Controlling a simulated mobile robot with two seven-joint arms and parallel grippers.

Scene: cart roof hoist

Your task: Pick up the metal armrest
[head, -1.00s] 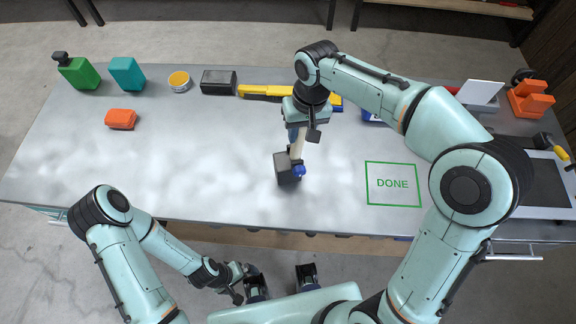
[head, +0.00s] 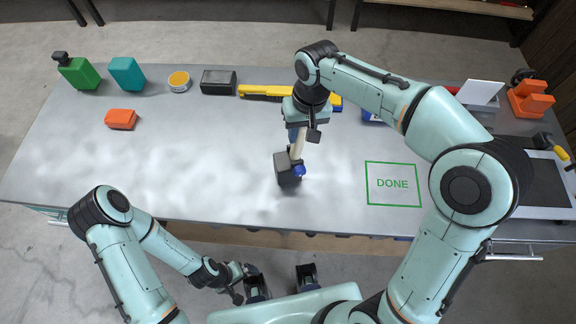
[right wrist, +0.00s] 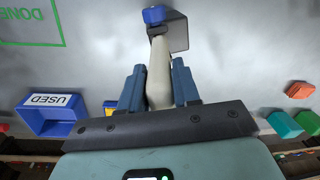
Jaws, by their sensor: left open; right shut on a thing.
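My right gripper (head: 297,136) is shut on a piece with a pale beige bar (head: 298,148), a dark grey block-like end (head: 286,170) and a blue cap (head: 299,170). I cannot tell surely whether this is the metal armrest; no other thing is plainly one. In the right wrist view the bar (right wrist: 159,75) runs between the two blue fingers (right wrist: 160,90), with the grey end beyond. The piece points down at the table; I cannot tell whether it touches. My left gripper (head: 244,283) is open and empty, low in front of the table.
The grey table (head: 200,150) has a green-outlined DONE area (head: 393,184) at right. A green bottle (head: 78,73), teal box (head: 127,73), tin (head: 179,81), black box (head: 218,82) and yellow tool (head: 265,91) line the back. A blue USED bin (right wrist: 50,112) shows too.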

